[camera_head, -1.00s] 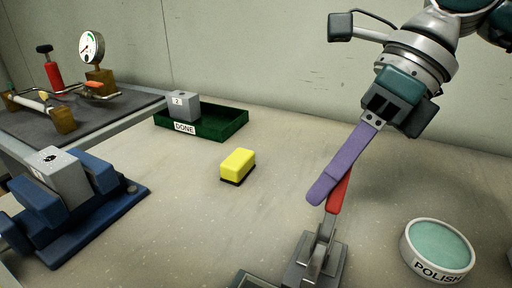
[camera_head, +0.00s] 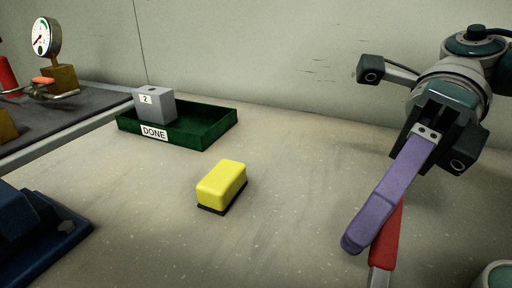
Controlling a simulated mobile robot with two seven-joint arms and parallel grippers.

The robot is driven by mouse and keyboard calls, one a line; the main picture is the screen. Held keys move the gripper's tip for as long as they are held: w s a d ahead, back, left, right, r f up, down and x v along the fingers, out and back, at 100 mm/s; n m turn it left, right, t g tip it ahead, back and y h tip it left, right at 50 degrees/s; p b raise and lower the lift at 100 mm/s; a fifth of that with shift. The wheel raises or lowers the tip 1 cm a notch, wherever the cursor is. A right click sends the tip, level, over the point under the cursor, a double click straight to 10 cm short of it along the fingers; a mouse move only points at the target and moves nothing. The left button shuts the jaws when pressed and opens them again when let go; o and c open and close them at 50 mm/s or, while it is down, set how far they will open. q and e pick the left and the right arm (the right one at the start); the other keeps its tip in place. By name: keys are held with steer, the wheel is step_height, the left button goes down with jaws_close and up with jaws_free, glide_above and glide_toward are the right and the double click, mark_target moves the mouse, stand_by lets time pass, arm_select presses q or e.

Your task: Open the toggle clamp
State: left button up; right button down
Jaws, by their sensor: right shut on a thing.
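The toggle clamp shows only as its red handle (camera_head: 387,243) and a piece of grey metal lever (camera_head: 380,279) at the lower right; its base is below the picture. The handle stands up, tilted slightly to the right. My right gripper (camera_head: 364,235) reaches down from the upper right, shut on the red handle. Its near purple finger covers part of the handle, and the other finger is hidden. My left gripper is not in view.
A yellow block with a dark base (camera_head: 222,184) lies mid-bench. A green DONE tray (camera_head: 210,134) holds a grey block marked 2 (camera_head: 155,105). A blue fixture (camera_head: 35,245) is at lower left, a gauge (camera_head: 45,38) at upper left. A round polish container (camera_head: 496,275) is at lower right.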

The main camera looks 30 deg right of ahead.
steer(key=shift+f, duration=0.15)
steer(key=c, duration=0.8)
jaws_free()
steer(key=shift+o, duration=0.2)
steer(key=b+v, duration=0.2)
steer(key=v, duration=0.8)
steer(key=shift+s, duration=0.1)
